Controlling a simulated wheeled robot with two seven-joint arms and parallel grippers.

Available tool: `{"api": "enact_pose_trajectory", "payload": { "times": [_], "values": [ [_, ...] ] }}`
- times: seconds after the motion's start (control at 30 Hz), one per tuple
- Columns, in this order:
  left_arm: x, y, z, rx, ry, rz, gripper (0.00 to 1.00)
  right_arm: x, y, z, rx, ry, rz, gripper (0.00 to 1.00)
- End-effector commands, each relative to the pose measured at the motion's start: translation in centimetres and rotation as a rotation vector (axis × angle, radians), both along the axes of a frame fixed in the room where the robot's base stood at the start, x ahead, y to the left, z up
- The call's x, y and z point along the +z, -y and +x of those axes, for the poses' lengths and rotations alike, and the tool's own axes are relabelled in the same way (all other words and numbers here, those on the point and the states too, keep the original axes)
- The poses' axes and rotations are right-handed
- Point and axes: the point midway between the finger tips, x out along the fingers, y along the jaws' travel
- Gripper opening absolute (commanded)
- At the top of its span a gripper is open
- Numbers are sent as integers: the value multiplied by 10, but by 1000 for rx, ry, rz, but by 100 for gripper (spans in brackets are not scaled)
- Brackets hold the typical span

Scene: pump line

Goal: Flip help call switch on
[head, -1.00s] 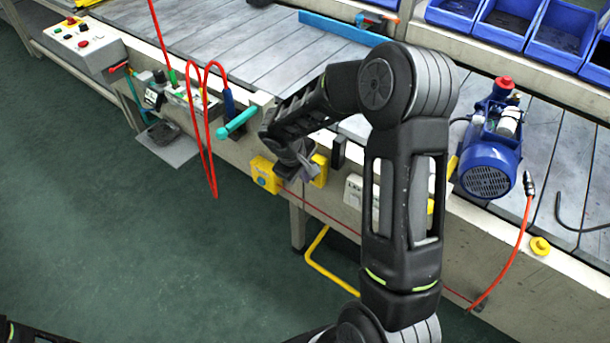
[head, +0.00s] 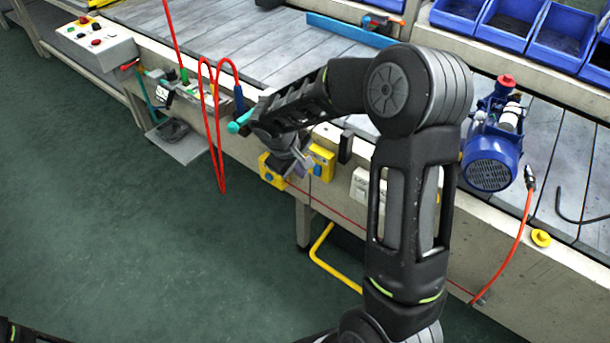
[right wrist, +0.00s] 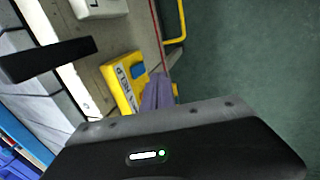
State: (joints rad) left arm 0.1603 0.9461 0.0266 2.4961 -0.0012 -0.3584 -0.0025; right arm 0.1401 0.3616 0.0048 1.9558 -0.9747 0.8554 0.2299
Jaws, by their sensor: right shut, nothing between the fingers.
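The help call switch is a yellow box with dark lettering and a blue piece (right wrist: 138,71) in the right wrist view, on the side of the conveyor frame. In the head view, yellow housing shows on both sides of my right gripper (head: 298,170), at the right part (head: 324,154) and the left part (head: 267,163). I cannot tell whether it is one box or two. My right gripper's grey-purple fingers (right wrist: 158,92) are shut and empty, right beside the blue piece. Contact and the switch's position cannot be told. My left gripper is out of view.
A red coiled cord (head: 217,130) and a teal handle (head: 240,122) hang left of my right gripper. A white switch box (head: 360,187) is to the right, and a black bracket (head: 345,147) stands above it. A yellow bar (head: 322,255) is below. The green floor in front is clear.

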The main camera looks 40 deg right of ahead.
Motion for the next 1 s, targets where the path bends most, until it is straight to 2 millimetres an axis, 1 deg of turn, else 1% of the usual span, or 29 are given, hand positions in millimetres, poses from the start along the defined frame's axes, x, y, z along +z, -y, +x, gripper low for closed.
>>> {"api": "enact_pose_trajectory", "payload": {
  "times": [0.03,0.2,0.3,0.4,0.53,0.8,0.87,1.0],
  "values": [
    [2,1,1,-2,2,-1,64,12,-2,-1,-3,1,-1,0],
    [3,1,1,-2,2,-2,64,44,-12,-5,-1,0,-1,0],
    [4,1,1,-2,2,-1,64,57,-17,-6,-1,-1,0,0],
    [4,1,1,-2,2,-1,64,64,-19,-7,-1,-4,-1,0],
    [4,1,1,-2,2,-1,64,67,-20,-8,-2,-5,0,0],
    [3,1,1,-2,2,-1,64,66,-20,-8,-2,-5,1,0],
    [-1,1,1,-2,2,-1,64,64,-21,-9,-2,-4,3,0],
    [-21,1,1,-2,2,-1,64,55,-30,-13,-3,-7,20,0]
  ]
}}
